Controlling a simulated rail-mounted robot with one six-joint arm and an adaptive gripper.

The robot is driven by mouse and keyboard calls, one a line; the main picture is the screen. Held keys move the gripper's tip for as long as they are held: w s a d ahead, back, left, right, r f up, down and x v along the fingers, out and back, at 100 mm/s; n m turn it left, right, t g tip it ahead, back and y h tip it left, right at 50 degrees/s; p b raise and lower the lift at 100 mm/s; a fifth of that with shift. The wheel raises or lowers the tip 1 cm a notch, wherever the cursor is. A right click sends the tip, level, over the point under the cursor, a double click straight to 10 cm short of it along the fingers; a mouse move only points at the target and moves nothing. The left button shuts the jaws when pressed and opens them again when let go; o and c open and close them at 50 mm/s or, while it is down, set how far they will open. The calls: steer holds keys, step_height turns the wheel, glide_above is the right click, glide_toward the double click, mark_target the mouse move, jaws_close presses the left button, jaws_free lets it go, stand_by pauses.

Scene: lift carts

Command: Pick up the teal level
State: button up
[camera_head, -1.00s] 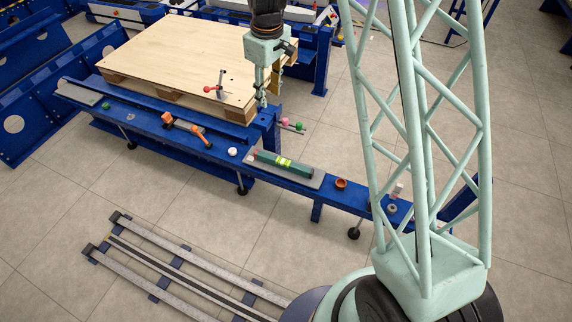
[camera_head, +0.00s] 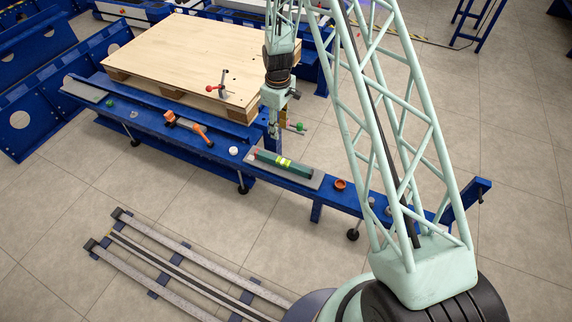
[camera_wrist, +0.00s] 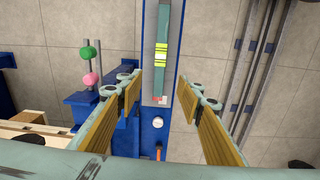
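The teal level (camera_head: 281,162) lies on a grey pad (camera_head: 312,182) on the blue bench rail. It has a yellow-green vial section near its middle. In the wrist view the level (camera_wrist: 160,70) runs lengthwise up the picture, beyond and between my fingers. My gripper (camera_wrist: 158,78) is open and empty, its two wood-coloured finger pads wide apart. In the head view my gripper (camera_head: 275,132) hangs over the bench side near the pallet corner, just behind and left of the level, apart from it.
A white round piece (camera_head: 233,150) and an orange-handled tool (camera_head: 190,127) lie left of the level. An orange-brown cup (camera_head: 340,185) stands to its right. Posts with green (camera_wrist: 88,54) and pink (camera_wrist: 90,79) knobs rise beside the rail. A wooden pallet (camera_head: 190,60) stands behind.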

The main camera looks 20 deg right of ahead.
glide_above(283, 161)
step_height(283, 161, down, 10)
steer(key=shift+d+r+n, duration=0.2)
steer(key=shift+d+n, duration=0.05)
steer(key=shift+n, duration=0.15)
steer(key=shift+f+b, duration=0.65)
steer(key=shift+f, duration=3.65)
steer(key=shift+f, duration=0.1)
steer(key=shift+a+f+b, duration=0.15)
steer(key=shift+f+b, duration=0.7)
steer(key=shift+f, duration=1.65)
steer(key=c, duration=1.1)
